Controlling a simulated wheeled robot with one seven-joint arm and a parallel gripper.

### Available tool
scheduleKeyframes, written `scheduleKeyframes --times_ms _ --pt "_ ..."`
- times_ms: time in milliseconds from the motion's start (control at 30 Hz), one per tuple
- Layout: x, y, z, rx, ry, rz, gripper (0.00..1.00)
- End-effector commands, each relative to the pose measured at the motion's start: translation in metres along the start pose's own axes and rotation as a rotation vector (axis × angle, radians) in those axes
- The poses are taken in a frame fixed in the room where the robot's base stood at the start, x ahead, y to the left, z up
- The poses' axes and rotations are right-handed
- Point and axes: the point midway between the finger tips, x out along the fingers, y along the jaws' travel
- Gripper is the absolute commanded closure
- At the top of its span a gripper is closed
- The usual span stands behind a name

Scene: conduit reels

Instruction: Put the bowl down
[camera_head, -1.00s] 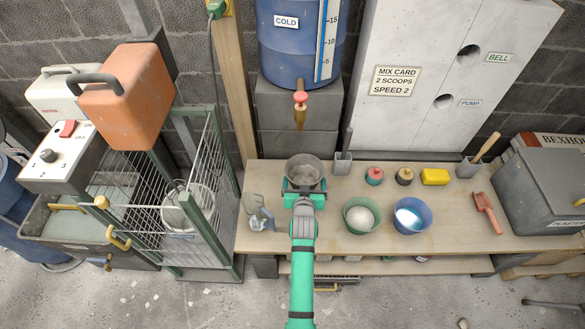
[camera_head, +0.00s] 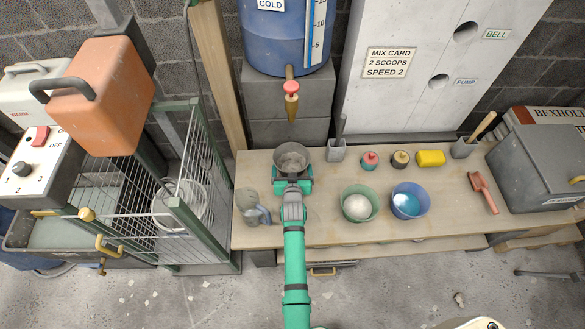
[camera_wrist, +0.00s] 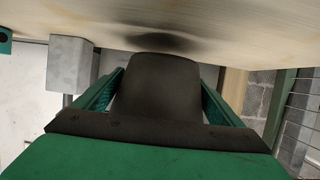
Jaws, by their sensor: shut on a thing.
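The grey bowl (camera_head: 292,156) is at the back left of the wooden bench (camera_head: 318,222), below the tap. My gripper (camera_head: 292,182) is shut on the bowl from the front. In the wrist view, the dark bowl (camera_wrist: 163,85) sits between the two green fingers, with the bench surface close to it and a dark shadow where they meet. The bowl looks upright and at or very near the bench top; I cannot tell whether it touches. Some grey residue shows inside it.
A clear jug (camera_head: 252,207) stands just left of my arm. A green bowl (camera_head: 359,203) with white powder and a blue bowl (camera_head: 410,201) stand to the right. A grey tool holder (camera_head: 336,151) is close right of the held bowl. The red-handled tap (camera_head: 291,98) hangs behind.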

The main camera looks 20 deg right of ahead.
Motion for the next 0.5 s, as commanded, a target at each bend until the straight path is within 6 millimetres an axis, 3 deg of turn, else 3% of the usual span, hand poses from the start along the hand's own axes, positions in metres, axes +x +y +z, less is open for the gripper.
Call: scheduleKeyframes --times_ms 133,500 --pt "0.007 0.002 0.017 0.001 -0.001 0.002 0.53" --pt "0.009 0.004 0.021 0.003 0.001 0.006 0.53"
